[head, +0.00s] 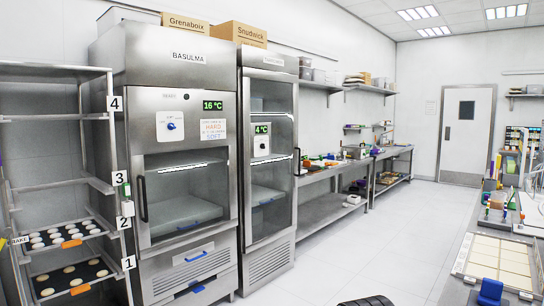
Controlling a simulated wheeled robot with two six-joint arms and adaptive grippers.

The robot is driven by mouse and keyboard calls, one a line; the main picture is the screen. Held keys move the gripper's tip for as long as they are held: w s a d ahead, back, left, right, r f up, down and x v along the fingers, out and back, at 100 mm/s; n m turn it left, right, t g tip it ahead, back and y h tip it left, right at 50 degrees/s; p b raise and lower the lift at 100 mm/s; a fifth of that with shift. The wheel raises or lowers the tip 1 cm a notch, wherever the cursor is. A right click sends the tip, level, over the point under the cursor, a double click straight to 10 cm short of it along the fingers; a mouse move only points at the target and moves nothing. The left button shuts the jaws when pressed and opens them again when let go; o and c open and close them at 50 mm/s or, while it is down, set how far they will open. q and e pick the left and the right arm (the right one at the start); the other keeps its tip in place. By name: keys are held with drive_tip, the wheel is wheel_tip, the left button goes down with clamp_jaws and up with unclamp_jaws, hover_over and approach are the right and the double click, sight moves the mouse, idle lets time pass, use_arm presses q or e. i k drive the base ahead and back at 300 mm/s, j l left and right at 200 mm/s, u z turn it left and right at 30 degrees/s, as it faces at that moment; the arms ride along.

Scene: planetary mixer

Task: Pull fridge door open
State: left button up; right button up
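A tall narrow steel cabinet (268,62) with a glass-windowed door (272,205) stands left of centre in the head view. Its green display (262,128) reads 4 °C. The door looks shut, and a dark vertical handle (297,161) is on its right edge. Left of it is a wider steel cabinet (182,75) marked BASULMA, with a display (213,105) reading 16 °C. Its windowed door also looks shut, with a black handle (143,199) on the left side. I cannot identify either of my grippers in this view.
A numbered rack (92,117) with trays of pale rounds stands at the far left. Steel benches (325,205) run along the wall right of the cabinets. A cluttered worktop (468,262) is on the right. The middle floor (375,235) is clear.

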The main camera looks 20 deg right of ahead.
sight(252, 135)
drive_tip(key=i+z, duration=0.35)
drive_tip(key=i, duration=1.4)
drive_tip(key=i+l+z, duration=0.2)
drive_tip(key=i+z, duration=0.15)
drive_tip(key=i, duration=0.25)
drive_tip(key=i+z, duration=0.4)
drive_tip(key=i, duration=0.15)
drive_tip(key=i+j+z, duration=0.1)
drive_tip(key=i+z, duration=0.25)
drive_tip(key=i, duration=0.25)
drive_tip(key=i+j+z, duration=0.4)
drive_tip(key=i, duration=0.15)
drive_tip(key=i+l, duration=0.05)
